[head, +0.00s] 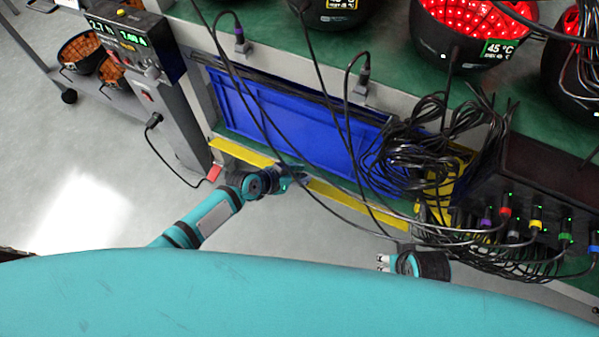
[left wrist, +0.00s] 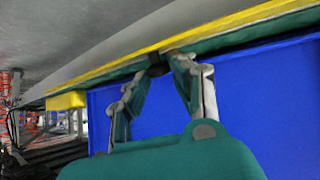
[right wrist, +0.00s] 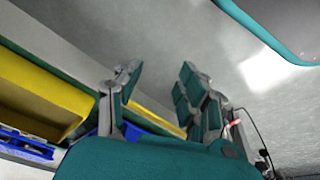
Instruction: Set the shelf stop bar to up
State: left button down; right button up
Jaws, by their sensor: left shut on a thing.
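The shelf stop bar (head: 330,198) looks like a long yellow strip along the front of the low green shelf, in front of a blue bin. My left gripper (head: 292,178) is at its middle, and part of the strip is hidden there. In the left wrist view the bar (left wrist: 225,25) crosses the top, and the fingertips of the left gripper (left wrist: 166,62) close at a small dark piece on its edge. I cannot tell the bar's tilt for sure. My right gripper (right wrist: 160,75) is open and empty; in the head view it (head: 384,262) is low, right of the bar.
The blue bin (head: 265,115) stands behind the bar. Black cables (head: 415,150) hang in front of the shelf on the right, near a dark box with coloured plugs (head: 505,212). A grey post with a display (head: 130,42) stands left. The floor (head: 75,140) is clear at left.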

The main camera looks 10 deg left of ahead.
pick_arm(q)
jog(key=g+p, duration=0.1)
jog(key=w+g+y+p, duration=0.1)
jog(key=shift+w+r+n+p, duration=0.2)
jog(key=shift+r+n+p, duration=0.1)
jog(key=shift+r+p, duration=0.1)
jog(key=shift+w+g, duration=0.2)
jog(key=shift+g, duration=0.2)
pick_arm(e)
jog(key=s+f, duration=0.4)
jog(key=f, duration=0.7)
jog(key=shift+s+d+f+g, duration=0.25)
jog(key=shift+f+g, duration=0.1)
jog(key=shift+g, duration=0.05)
pick_arm(q)
jog(key=c, duration=1.3)
grip_release()
jog(key=shift+o, duration=0.8)
jog(key=shift+s+d, duration=0.1)
jog(key=v, duration=1.2)
jog(key=shift+d+r, duration=0.1)
